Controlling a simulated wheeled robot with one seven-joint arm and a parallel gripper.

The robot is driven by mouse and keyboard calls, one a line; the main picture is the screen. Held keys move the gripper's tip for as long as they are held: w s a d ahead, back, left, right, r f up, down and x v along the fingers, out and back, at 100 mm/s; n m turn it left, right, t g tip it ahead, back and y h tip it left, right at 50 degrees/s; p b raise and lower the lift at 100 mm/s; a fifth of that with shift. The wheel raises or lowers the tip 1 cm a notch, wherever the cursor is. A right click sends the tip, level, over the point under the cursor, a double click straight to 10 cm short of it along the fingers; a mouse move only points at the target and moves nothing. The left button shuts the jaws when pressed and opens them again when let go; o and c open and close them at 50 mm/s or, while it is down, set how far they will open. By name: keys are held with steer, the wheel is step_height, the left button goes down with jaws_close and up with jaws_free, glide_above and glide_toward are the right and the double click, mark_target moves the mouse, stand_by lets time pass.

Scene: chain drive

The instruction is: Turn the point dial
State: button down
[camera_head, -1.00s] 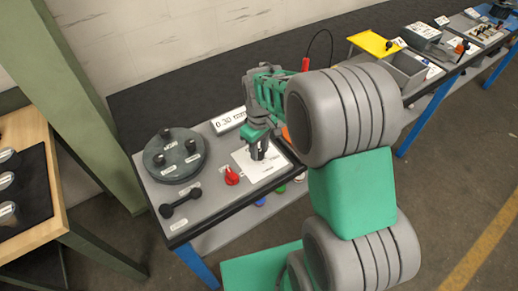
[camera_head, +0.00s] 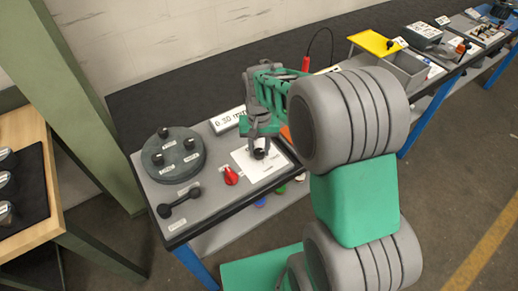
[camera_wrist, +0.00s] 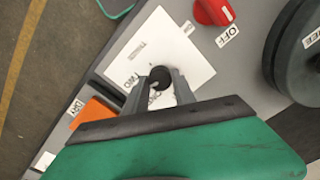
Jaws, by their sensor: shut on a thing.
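The point dial is a round black knob (camera_wrist: 160,76) on a white plate (camera_wrist: 180,48) with printed markings. In the head view the knob (camera_head: 260,154) shows just below my gripper (camera_head: 260,146), on the white plate (camera_head: 248,168). In the wrist view my gripper's two grey fingers (camera_wrist: 162,84) stand on either side of the knob and are shut on it. The knob's pointer and lower part are largely hidden by the fingers, so its exact setting cannot be read.
A red switch (camera_head: 231,176) sits left of the plate. Beyond it are a round grey fixture with black knobs (camera_head: 174,155) and a black bar handle (camera_head: 179,202). A display box (camera_head: 227,119) stands behind. An orange block (camera_wrist: 96,113) lies close by.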

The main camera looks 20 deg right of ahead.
mark_target(259, 152)
steer(key=shift+m, duration=1.2)
steer(key=c, duration=1)
jaws_free()
steer(key=shift+c, duration=0.2)
step_height(259, 152, up, 8)
steer(key=shift+f+b, duration=0.1)
steer(key=shift+b, duration=0.6)
